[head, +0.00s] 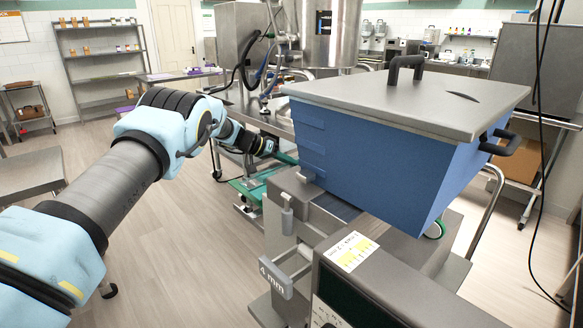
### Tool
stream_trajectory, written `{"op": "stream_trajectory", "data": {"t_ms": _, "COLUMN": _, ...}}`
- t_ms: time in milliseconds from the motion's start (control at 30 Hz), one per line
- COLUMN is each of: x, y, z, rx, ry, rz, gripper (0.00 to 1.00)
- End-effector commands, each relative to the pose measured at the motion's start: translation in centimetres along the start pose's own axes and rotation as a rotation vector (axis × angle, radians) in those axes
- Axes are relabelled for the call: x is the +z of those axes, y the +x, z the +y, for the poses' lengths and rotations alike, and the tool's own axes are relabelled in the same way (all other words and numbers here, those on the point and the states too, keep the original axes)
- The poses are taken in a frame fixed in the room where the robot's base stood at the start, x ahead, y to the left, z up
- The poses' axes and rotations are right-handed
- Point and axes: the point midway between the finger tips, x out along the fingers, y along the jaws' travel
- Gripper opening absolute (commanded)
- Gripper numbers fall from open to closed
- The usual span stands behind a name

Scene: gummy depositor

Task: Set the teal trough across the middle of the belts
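A narrow teal piece (286,158), which looks like the end of the teal trough, shows just past the tip of my arm, beside the blue hopper. Most of it is hidden behind the hopper and my arm. My gripper (268,147) is at the end of the outstretched arm, right by the teal piece. Its fingers are too small and dark to tell whether they are open or shut on it. The belts cannot be made out clearly.
A blue hopper (370,150) with a grey lid (420,100) and black handles fills the right foreground, above a metal machine with a control box (350,290). A green frame (248,190) sits low behind. Grey shelves (100,65) stand at back left. Floor at left centre is clear.

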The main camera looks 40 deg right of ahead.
Motion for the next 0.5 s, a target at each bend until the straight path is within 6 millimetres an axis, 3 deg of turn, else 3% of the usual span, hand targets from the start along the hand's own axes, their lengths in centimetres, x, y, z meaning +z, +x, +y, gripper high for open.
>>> {"op": "stream_trajectory", "data": {"t_ms": 167, "x": 1.5, "y": 1.1, "z": -1.1, "rx": 0.000, "ry": -0.002, "rz": 0.001, "gripper": 0.00}}
{"op": "stream_trajectory", "data": {"t_ms": 500, "x": 1.8, "y": 1.4, "z": -1.4, "rx": -0.001, "ry": 0.000, "rz": 0.001, "gripper": 0.00}}
